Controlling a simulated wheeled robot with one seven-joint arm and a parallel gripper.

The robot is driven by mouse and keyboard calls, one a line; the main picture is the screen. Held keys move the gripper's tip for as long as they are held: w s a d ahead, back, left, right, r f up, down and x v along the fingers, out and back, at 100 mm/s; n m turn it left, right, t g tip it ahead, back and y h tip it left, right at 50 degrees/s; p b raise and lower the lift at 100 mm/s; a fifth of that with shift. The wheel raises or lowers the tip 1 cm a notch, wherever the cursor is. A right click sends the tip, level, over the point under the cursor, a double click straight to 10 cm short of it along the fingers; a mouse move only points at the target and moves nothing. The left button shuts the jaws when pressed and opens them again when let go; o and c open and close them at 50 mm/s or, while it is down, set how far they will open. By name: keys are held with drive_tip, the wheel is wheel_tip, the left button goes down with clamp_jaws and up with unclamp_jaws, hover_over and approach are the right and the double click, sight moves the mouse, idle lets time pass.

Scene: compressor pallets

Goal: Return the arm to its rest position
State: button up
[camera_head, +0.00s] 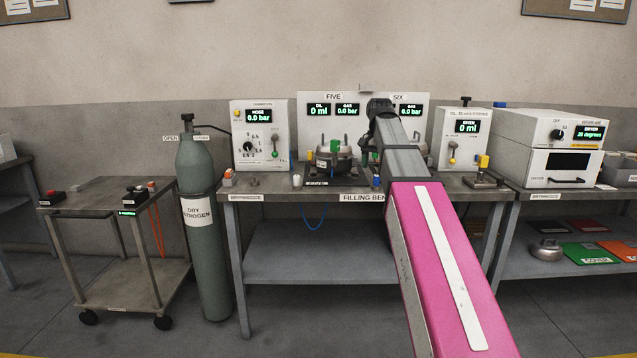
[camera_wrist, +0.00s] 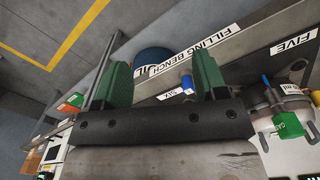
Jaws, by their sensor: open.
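My gripper shows in the wrist view (camera_wrist: 160,80) with its two green fingers spread apart and nothing held between them. In the head view my pink and grey arm reaches forward over the filling bench (camera_head: 270,190), and its far end hides the gripper itself. A compressor (camera_head: 334,158) with a green cap stands on the bench to the left of my arm. It also shows in the wrist view (camera_wrist: 290,103), to the right of the fingers. A small blue-capped item (camera_wrist: 187,83) lies beyond the gap between the fingers.
A green nitrogen cylinder (camera_head: 205,240) stands at the bench's left end, beside a wheeled cart (camera_head: 130,290). A panel with displays (camera_head: 362,101) backs the bench. A dryer oven (camera_head: 550,150) is at the right.

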drive_tip(key=s+f+n, duration=0.1)
drive_tip(key=s+f, duration=0.6)
drive_tip(key=f, duration=0.7)
drive_tip(key=s+f+n, duration=0.2)
drive_tip(key=s+f, duration=0.5)
drive_tip(key=f, duration=0.8)
drive_tip(key=s+f+n, duration=0.2)
drive_tip(key=s+f, duration=0.5)
drive_tip(key=f, duration=0.8)
